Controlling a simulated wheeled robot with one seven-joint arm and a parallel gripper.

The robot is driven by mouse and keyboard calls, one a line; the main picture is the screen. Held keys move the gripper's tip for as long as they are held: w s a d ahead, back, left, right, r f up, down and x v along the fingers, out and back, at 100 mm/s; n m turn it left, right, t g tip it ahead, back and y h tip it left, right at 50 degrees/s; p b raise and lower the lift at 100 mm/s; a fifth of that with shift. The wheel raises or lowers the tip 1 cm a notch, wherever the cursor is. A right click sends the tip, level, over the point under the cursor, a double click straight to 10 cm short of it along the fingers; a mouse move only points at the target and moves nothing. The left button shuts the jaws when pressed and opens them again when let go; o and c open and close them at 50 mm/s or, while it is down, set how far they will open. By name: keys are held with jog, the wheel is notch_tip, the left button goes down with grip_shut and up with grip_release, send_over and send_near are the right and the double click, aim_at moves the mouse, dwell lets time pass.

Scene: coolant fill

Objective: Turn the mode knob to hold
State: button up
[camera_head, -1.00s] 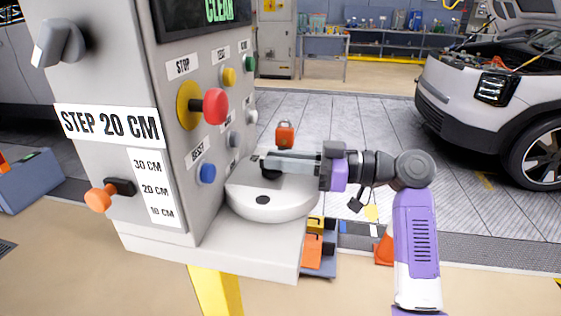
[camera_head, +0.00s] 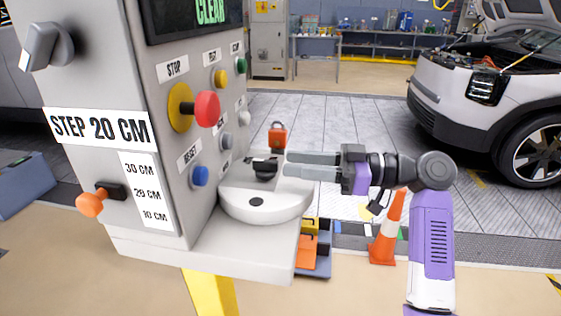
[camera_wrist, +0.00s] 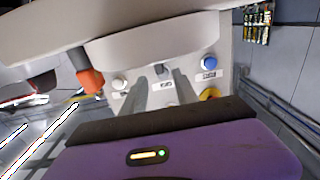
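A small black knob (camera_head: 265,171) stands on a rounded pale grey housing (camera_head: 262,207) at the foot of the control panel (camera_head: 160,105) in the head view. I cannot read a mode or hold mark near it, nor tell which position it points to. A larger grey knob (camera_head: 47,46) sits on the panel's left face. My gripper (camera_head: 286,164) is just right of the black knob, its fingers pointing left, apart and empty.
The panel carries a red stop button (camera_head: 206,109), a blue reset button (camera_head: 200,176) and an orange-tipped lever (camera_head: 91,204). A red padlock-like piece (camera_head: 277,136) stands behind the knob. A traffic cone (camera_head: 386,235) is on the floor below my arm.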

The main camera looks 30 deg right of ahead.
jog(key=shift+v, duration=1.35)
